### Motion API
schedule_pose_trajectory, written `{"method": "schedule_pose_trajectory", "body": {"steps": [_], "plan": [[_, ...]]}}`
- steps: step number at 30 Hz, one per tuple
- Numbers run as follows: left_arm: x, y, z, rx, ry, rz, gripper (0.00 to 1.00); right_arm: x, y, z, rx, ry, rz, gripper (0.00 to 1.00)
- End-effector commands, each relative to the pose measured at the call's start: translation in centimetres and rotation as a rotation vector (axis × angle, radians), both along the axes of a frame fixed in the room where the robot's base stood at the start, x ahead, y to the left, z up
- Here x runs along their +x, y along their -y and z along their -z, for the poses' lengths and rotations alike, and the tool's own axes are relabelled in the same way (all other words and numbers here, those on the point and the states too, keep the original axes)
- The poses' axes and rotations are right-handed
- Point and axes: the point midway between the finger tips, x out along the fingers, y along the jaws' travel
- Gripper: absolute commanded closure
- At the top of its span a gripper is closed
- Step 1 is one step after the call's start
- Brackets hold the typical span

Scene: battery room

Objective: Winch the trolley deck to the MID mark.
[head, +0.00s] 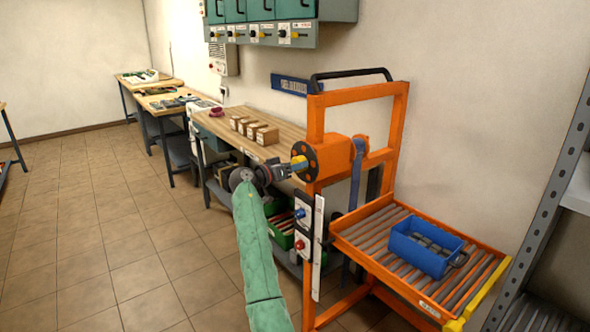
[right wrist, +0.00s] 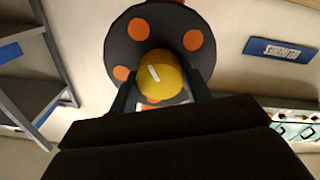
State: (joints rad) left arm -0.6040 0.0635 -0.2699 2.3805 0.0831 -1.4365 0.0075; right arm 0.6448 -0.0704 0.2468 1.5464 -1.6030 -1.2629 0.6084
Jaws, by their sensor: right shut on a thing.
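The orange trolley (head: 402,135) stands at the right, with a grey roller deck (head: 362,236) low on its frame. A black winch disc with orange spots (head: 311,163) is on the trolley's left side, and it fills the upper middle of the right wrist view (right wrist: 137,42). Its yellow knob (right wrist: 160,77) sits between the fingers of my right gripper (right wrist: 160,85), which is shut on it. In the head view the right gripper (head: 290,168) reaches the knob from the left. A white upright strip (head: 318,245) is on the near post; its marks are too small to read. My left gripper is out of view.
A blue crate (head: 407,255) with grey items rests on the deck. A blue strap (head: 357,170) hangs from the winch. A wooden bench (head: 225,128) with several small boxes stands behind my right gripper. A grey rack (head: 545,205) borders the right. Floor at left is clear.

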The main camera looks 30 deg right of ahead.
Motion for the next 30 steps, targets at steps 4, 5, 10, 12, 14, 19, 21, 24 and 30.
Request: {"method": "schedule_pose_trajectory", "body": {"steps": [4,5,10,12,14,19,21,24,30], "plan": [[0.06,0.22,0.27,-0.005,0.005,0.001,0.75,0.02,0.03,-0.12,-0.005,-0.037,-0.001,0.75],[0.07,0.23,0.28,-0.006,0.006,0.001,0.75,0.03,0.03,-0.13,-0.005,-0.043,-0.001,0.75],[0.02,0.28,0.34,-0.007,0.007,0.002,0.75,0.04,0.02,-0.18,-0.006,-0.056,-0.002,0.75],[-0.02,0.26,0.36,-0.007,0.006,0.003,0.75,0.05,0.02,-0.19,-0.006,-0.057,-0.002,0.75],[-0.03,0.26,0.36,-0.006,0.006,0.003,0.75,0.05,0.02,-0.19,-0.006,-0.056,-0.002,0.75],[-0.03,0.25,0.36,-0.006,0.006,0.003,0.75,0.06,0.01,-0.22,-0.006,-0.056,-0.002,0.75],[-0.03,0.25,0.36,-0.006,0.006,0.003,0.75,0.06,0.01,-0.21,-0.006,-0.056,-0.002,0.38],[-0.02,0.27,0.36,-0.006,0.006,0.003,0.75,0.05,0.0,-0.16,-0.006,-0.056,-0.002,0.3],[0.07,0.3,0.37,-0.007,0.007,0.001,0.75,0.04,-0.02,-0.09,-0.005,-0.056,-0.001,0.3]]}}
